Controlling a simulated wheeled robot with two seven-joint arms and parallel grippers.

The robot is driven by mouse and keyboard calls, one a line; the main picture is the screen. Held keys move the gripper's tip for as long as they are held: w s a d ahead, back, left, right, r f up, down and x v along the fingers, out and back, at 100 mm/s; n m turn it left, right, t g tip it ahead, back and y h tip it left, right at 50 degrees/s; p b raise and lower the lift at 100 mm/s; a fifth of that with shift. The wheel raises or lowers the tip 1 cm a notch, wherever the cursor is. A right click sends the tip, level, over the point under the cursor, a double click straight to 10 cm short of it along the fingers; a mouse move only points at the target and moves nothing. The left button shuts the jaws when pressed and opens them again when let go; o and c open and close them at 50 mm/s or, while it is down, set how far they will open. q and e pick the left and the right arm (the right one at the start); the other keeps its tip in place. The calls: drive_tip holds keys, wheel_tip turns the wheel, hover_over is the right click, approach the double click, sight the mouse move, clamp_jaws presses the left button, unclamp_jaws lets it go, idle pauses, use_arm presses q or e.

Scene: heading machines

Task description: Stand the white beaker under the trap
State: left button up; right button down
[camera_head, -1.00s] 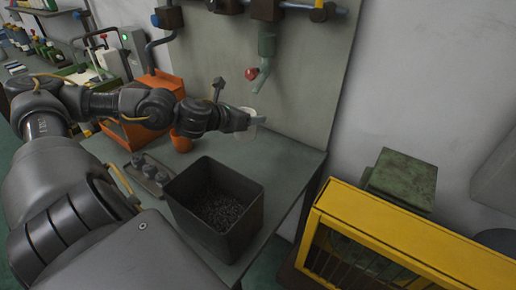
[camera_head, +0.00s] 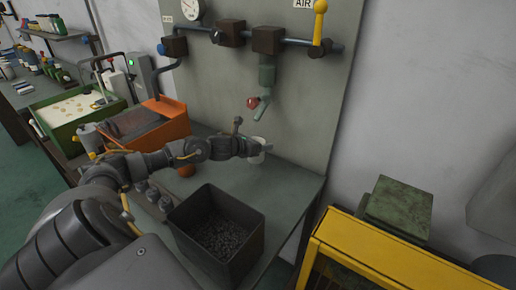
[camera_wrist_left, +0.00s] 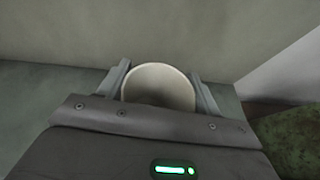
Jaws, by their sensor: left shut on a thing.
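The white beaker (camera_head: 257,157) is between the fingers of my left gripper (camera_head: 262,149), which is shut on it. In the left wrist view the beaker (camera_wrist_left: 158,88) shows its round open mouth between the two fingers (camera_wrist_left: 160,86). The trap (camera_head: 266,82) is a grey-green bowl with a bent outlet and a red knob, hanging from the pipe on the panel. The beaker is below the trap's outlet, close to the bench top and the panel; I cannot tell whether its base touches the bench. My right gripper is out of view.
A dark bin of small metal parts (camera_head: 214,263) stands at the bench front. A yellow frame (camera_head: 375,255) and a green box (camera_head: 397,207) are at the right. Bench (camera_head: 295,185) right of the beaker is clear.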

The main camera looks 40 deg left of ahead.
use_arm(q)
drive_tip(key=shift+w+a+f, duration=0.15)
drive_tip(key=shift+w+f, duration=0.1)
drive_tip(key=shift+f, duration=0.1)
wheel_tip(320, 180, down, 3)
drive_tip(key=shift+w+p, duration=0.1)
drive_tip(key=shift+p, duration=0.75)
drive_tip(key=shift+a+f, duration=0.1)
drive_tip(key=shift+f, duration=0.1)
drive_tip(key=shift+f+b, duration=0.2)
drive_tip(key=shift+b, duration=0.1)
drive_tip(key=o, duration=1)
drive_tip(key=shift+r, duration=0.1)
